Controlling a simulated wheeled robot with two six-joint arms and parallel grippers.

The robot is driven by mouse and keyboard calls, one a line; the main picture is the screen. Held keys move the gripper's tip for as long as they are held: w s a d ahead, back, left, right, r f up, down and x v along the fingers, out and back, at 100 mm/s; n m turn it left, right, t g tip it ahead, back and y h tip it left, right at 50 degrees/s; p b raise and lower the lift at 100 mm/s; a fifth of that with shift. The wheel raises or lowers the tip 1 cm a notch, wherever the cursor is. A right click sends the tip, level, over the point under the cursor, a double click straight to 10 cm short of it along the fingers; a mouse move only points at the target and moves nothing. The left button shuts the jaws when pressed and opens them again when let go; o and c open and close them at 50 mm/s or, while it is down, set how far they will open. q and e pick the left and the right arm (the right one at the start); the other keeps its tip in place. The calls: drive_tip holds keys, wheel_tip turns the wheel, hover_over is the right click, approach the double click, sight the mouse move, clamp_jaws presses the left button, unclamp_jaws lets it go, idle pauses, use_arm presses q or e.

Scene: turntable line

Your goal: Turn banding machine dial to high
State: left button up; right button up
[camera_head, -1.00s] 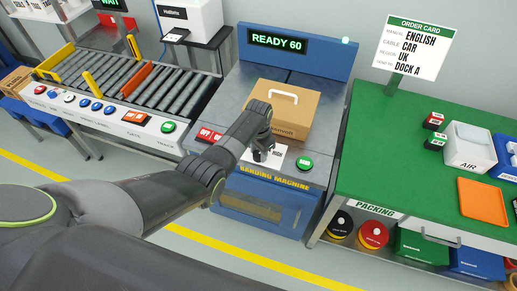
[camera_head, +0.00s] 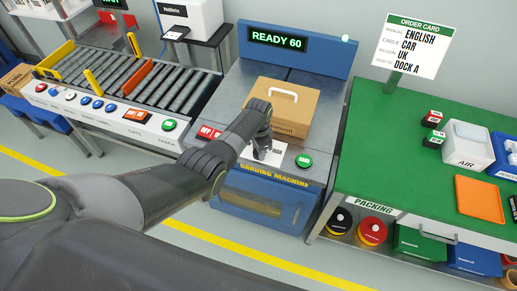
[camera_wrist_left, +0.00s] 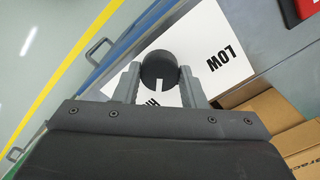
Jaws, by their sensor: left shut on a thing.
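The banding machine (camera_head: 248,196) is blue and grey, and its display (camera_head: 277,39) reads READY 60. Its dial (camera_wrist_left: 158,68) is a round black knob with a white mark, on a white plate (camera_wrist_left: 222,45) at the machine's front. The plate reads LOW on the right in the left wrist view; a second label, starting with HI, is partly hidden. The white mark faces toward that HI label and my wrist. My left gripper (camera_wrist_left: 158,77) is shut on the dial, a finger on each side. In the head view the left gripper (camera_head: 262,152) covers the dial. My right gripper is not in view.
A cardboard box (camera_head: 283,112) with a white handle sits on the machine, just behind the gripper. A red button (camera_head: 209,132) and a green button (camera_head: 303,160) flank the dial. The roller conveyor (camera_head: 130,80) stands left, the green packing table (camera_head: 400,150) right.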

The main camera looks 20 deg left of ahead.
use_arm(q)
drive_tip(key=o, duration=1)
drive_tip(key=shift+r, duration=0.1)
drive_tip(key=shift+r, duration=0.3)
wheel_tip(320, 180, up, 17)
drive_tip(key=shift+f+p, duration=0.15)
drive_tip(key=shift+p, duration=0.2)
drive_tip(key=shift+f, duration=0.1)
